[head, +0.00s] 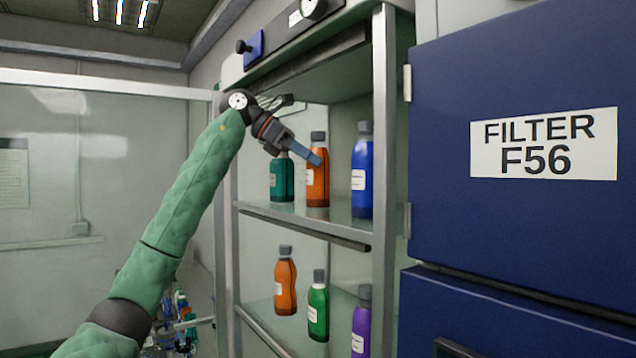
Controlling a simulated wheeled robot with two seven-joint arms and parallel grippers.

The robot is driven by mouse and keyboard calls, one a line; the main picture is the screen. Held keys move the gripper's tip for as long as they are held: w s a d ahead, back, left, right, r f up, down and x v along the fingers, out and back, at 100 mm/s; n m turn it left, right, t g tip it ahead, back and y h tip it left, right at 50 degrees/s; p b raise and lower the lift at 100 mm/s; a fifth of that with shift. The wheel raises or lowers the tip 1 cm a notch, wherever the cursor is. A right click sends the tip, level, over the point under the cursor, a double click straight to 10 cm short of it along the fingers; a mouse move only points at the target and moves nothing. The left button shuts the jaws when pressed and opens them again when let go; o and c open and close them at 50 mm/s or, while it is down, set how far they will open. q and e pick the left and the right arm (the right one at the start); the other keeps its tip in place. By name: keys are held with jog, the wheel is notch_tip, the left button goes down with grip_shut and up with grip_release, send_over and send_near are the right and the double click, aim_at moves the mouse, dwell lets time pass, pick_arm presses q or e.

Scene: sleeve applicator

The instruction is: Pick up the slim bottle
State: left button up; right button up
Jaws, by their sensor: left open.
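Several capped bottles stand on two shelves; I cannot tell for sure which one is the slim bottle. On the upper shelf are a teal bottle (281,183), an orange bottle (317,188) and a blue bottle (362,180). On the lower shelf are an orange bottle (286,285), a green bottle (318,310) and a purple bottle (361,325). My left gripper (316,160) is open and empty, its blue fingers pointing down to the right. It overlaps the upper part of the upper orange bottle in the picture; contact cannot be told. My right gripper is not in view.
The shelves sit in an open cabinet with a grey front post (384,130) at its right. A dark blue door (450,90) marked FILTER F56 stands right of it. The upper shelf's edge (300,226) runs below the upper bottles. Small items clutter the lower left.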

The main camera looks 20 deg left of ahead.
pick_arm(q)
jog(key=shift+x, duration=1.15)
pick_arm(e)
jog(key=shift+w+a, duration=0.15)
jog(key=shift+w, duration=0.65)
pick_arm(q)
jog(key=shift+s, duration=0.15)
jog(key=shift+c, duration=0.4)
jog(key=c, duration=0.4)
jog(key=shift+d, duration=0.1)
jog(key=c, duration=0.8)
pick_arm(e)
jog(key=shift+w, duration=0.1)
